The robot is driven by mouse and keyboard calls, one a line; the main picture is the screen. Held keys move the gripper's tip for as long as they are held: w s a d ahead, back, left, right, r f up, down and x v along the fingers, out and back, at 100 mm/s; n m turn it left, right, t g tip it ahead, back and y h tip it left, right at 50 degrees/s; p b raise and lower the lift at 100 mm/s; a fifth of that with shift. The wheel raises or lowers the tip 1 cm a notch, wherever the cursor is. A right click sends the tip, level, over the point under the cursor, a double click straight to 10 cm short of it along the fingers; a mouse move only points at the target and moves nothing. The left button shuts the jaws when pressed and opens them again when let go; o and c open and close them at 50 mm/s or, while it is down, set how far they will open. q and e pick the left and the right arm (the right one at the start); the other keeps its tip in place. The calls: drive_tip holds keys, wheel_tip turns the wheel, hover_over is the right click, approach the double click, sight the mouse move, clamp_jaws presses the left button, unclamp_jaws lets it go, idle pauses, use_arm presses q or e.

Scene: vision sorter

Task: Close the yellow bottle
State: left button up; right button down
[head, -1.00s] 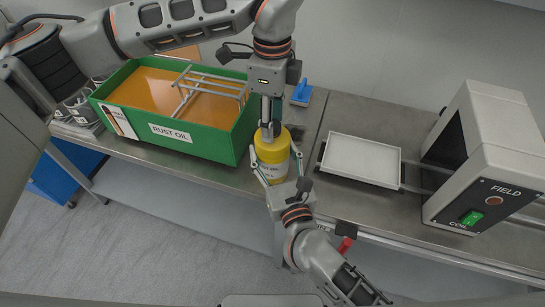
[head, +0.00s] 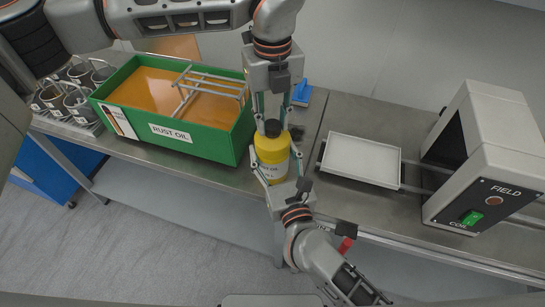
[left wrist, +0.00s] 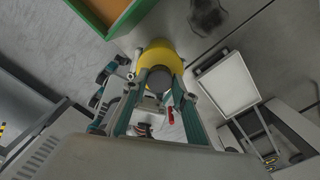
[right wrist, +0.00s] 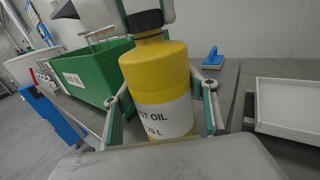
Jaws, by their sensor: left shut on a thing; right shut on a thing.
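The yellow bottle (head: 272,157) stands upright near the front edge of the bench, with a white label that reads partly "OIL" in the right wrist view (right wrist: 158,75). A black cap (head: 272,128) sits at its neck, and it also shows in the left wrist view (left wrist: 160,78) and the right wrist view (right wrist: 145,20). My left gripper (head: 271,122) points down from above and is shut on the cap. My right gripper (head: 271,173) comes from the front and is shut on the bottle's body, one finger on each side. The thread is hidden, so I cannot tell how tightly the cap sits.
A green tub (head: 213,147) marked "RUST OIL" stands left of the bottle, with a wire rack inside. A white tray (head: 361,158) and the grey coil machine (head: 490,150) are at right. A blue-handled tool (head: 302,94) lies behind. Several metal baskets (head: 80,100) stand at far left.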

use_arm(q)
drive_tip(key=m, duration=0.3)
drive_tip(key=shift+m, duration=0.4)
drive_tip(key=m, duration=0.3)
drive_tip(key=shift+m, duration=0.4)
drive_tip(key=m, duration=1)
drive_tip(key=shift+m, duration=0.4)
drive_tip(key=m, duration=0.4)
drive_tip(key=shift+m, duration=0.4)
drive_tip(key=o, duration=1.3)
drive_tip(key=shift+f, duration=0.1)
drive_tip(key=shift+o, duration=0.2)
wheel_tip(320, 180, up, 12)
